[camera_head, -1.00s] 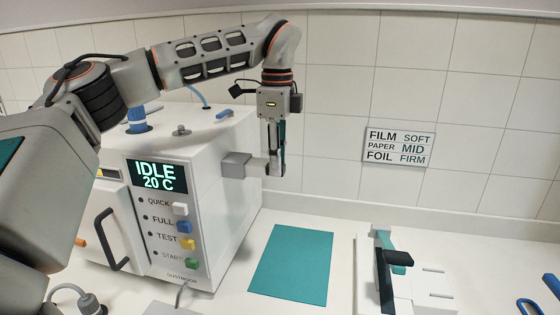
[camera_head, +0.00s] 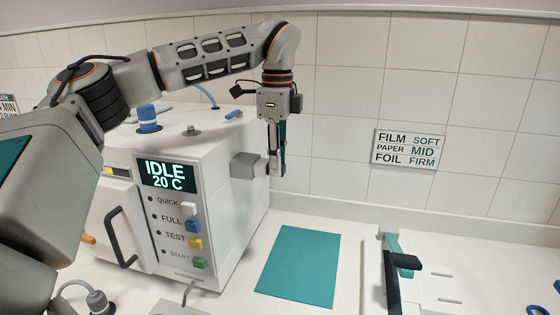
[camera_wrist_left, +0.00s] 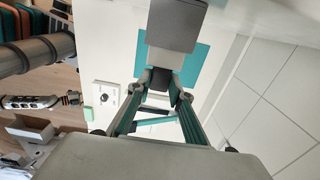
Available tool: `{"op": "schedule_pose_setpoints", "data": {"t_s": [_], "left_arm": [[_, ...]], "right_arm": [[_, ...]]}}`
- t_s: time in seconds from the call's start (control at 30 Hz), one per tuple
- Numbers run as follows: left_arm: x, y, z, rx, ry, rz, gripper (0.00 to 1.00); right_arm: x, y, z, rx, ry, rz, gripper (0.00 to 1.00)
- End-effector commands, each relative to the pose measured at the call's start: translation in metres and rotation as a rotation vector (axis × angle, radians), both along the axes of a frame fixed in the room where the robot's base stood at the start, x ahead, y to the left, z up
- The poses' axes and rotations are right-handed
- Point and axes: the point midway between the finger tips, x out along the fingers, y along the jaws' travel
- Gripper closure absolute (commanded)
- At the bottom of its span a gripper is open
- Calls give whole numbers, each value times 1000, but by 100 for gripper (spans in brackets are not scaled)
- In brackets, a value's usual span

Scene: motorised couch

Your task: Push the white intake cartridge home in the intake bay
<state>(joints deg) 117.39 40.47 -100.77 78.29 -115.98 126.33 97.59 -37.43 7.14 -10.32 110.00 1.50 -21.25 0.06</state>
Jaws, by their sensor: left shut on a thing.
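A grey box-like housing (camera_head: 243,165) sticks out from the right side of the white machine (camera_head: 222,195); it looks like the intake bay. A short pale piece (camera_head: 263,168) sits between this housing and my left gripper (camera_head: 276,168); it looks like the white intake cartridge, mostly hidden by the fingers. My left gripper points down and is shut on this piece, close to the housing. In the left wrist view the fingertips (camera_wrist_left: 163,83) close at a dark-shaded part beside the grey housing (camera_wrist_left: 176,25). My right gripper is out of view.
The machine's display (camera_head: 167,175) reads IDLE 20 C above several coloured buttons. A white device with a black lever (camera_head: 404,261) stands at the right. A tiled wall rises behind.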

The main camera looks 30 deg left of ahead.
Motion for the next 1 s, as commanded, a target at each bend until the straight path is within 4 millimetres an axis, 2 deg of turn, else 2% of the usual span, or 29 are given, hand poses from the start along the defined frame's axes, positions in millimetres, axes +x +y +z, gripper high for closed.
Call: {"op": "schedule_pose_setpoints", "data": {"t_s": [1.0], "left_arm": [[-5, 20, 0, 0, 0, 1, 100]], "right_arm": [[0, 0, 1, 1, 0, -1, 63]]}}
